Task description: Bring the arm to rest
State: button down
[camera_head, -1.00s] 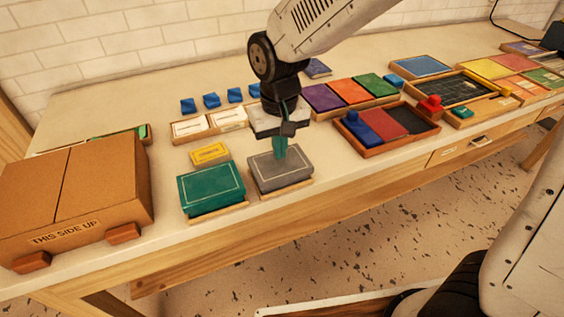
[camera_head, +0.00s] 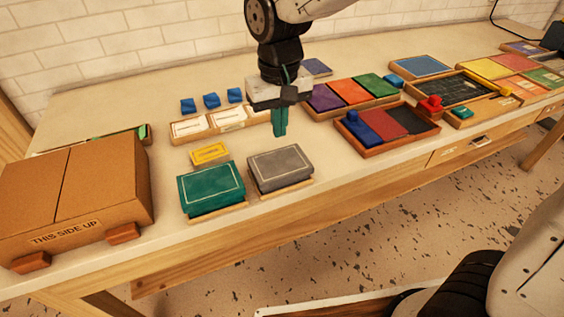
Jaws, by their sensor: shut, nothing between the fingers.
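My gripper (camera_head: 280,128) hangs above the table with its teal fingers pointing down. It is shut and empty. In the picture it shows just above the grey box (camera_head: 281,167), apart from it, and in front of the table's rear half. My arm reaches in from the top edge; its upper part is cut off by the frame. The grey box sits on a small wooden base beside a green box (camera_head: 211,188).
A cardboard box (camera_head: 75,195) stands at the left of the table (camera_head: 160,148). A yellow block (camera_head: 210,153), several blue blocks, white-card trays (camera_head: 208,124), a purple-orange-green tray (camera_head: 350,94) and a blue-red-black tray (camera_head: 388,127) lie around my gripper. Bare tabletop shows behind.

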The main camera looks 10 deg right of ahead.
dwell(0.3)
jog(key=s+d+r+m, duration=0.1)
jog(key=s+d+r, duration=0.1)
jog(key=s+d, duration=0.7)
jog(key=s+d+r+m+t, duration=0.1)
jog(key=s+d+r+m, duration=0.1)
jog(key=s+d, duration=0.8)
jog(key=shift+s+d+r, duration=0.25)
jog(key=shift+d+r, duration=0.6)
jog(key=shift+d, duration=0.1)
